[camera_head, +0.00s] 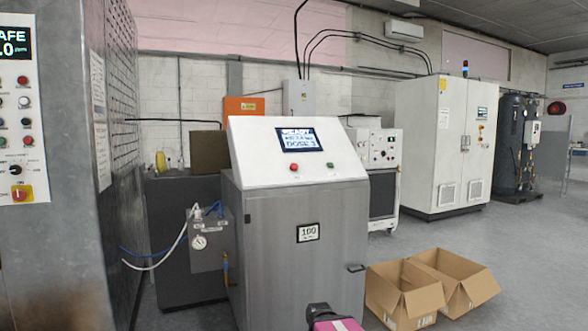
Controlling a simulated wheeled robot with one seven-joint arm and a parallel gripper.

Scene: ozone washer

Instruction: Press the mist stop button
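A steel machine (290,250) with a sloped white console (255,150) stands in the middle of the head view. Its screen (299,140) is lit and shows a line like "DOSE 3". Below the screen are a red button (294,167) and a green button (331,165). A tall control panel (36,112) at the left edge carries several buttons, among them a red one (22,80) and a large red one on a yellow plate (19,194). The small labels cannot be read, so I cannot tell which button is mist stop. My gripper is not recognisable in view.
Two open cardboard boxes (395,308) (468,292) lie on the floor to the right of the machine. A dark cabinet (172,230) with hoses and a gauge (199,242) stands at its left. A pink and dark part (338,325) shows at the bottom edge.

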